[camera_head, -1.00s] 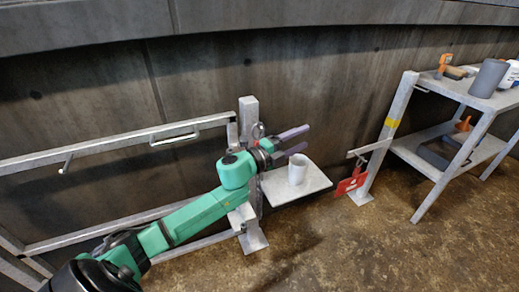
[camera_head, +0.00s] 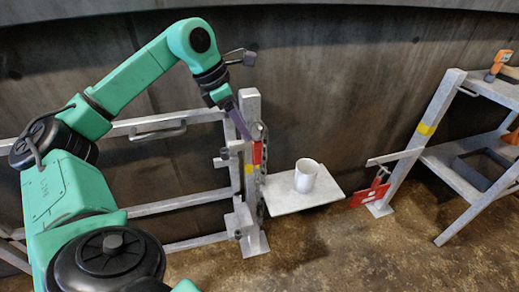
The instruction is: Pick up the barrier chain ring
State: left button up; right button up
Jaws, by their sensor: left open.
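A dark chain (camera_head: 262,198) hangs down the right side of the light grey gate post (camera_head: 252,105). Small dark fittings sit near the post's top, but I cannot tell the chain's ring apart from them. My left gripper (camera_head: 246,132) reaches down from above to the upper post. One purple finger shows clearly, slanting down just in front of the post; the other is hard to make out. The gripper is open and nothing shows held in it. A red strip (camera_head: 257,153) is on the post just below the fingertip. My right gripper is not in view.
A small shelf (camera_head: 325,198) with a white cup (camera_head: 306,176) juts out right of the post. The gate's rails (camera_head: 180,205) run left. A red sign (camera_head: 368,195) hangs by a metal table (camera_head: 455,175) at right. The floor between is clear.

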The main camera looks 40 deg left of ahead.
aim_at(254, 140)
pick_arm(q)
jog(key=x, duration=0.4)
jog(key=b+x, duration=0.1)
jog(key=x, duration=0.1)
jog(key=shift+w, duration=0.35)
jog(key=x, duration=0.2)
jog(key=shift+w+d+f+b, duration=0.1)
jog(key=shift+w+f+b, duration=0.15)
jog(key=shift+f+b, duration=0.1)
jog(key=shift+r, duration=0.1)
grip_shut()
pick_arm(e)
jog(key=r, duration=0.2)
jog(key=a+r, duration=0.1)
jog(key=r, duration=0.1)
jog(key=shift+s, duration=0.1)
